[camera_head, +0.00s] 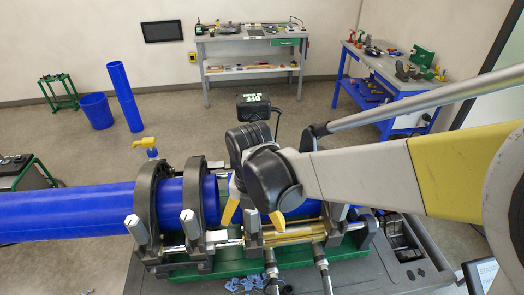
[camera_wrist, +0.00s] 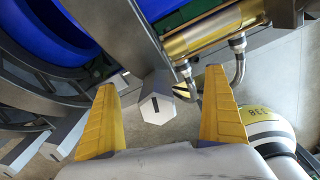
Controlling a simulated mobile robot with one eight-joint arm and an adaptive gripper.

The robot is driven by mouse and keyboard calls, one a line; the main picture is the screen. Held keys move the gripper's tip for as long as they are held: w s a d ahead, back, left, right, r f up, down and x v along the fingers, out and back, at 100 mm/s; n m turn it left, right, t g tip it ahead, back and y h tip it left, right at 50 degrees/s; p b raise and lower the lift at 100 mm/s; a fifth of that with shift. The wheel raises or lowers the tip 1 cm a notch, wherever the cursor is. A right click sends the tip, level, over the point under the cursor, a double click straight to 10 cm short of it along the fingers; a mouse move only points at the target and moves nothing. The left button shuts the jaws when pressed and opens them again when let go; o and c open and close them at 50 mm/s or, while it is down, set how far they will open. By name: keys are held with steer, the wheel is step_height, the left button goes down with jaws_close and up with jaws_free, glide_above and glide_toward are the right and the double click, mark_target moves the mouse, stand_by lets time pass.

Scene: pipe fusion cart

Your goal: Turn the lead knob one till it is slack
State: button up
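A pale hexagonal knob (camera_wrist: 157,108) with a black mark on its face shows in the wrist view, on the end of a grey clamp bar. My gripper (camera_wrist: 161,80) is open, with one yellow finger on each side of the knob and visible gaps between. In the head view my gripper (camera_head: 253,223) points down over the clamps right of the middle, and the knob between its fingers is hard to make out. Two other clamp knobs (camera_head: 189,218) (camera_head: 132,222) show to the left. I cannot tell from a label which is lead knob one.
A blue pipe (camera_head: 65,212) runs through dark clamp rings (camera_head: 150,195) on the cart. A brass cylinder (camera_wrist: 205,32) with bent hose fittings lies close to the right finger. A grey cart top (camera_head: 380,275) is in front. Workbenches (camera_head: 250,45) stand far back.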

steer(key=shift+r, duration=0.1)
step_height(320, 180, up, 6)
steer(key=p, duration=0.4)
steer(key=shift+p, duration=0.3)
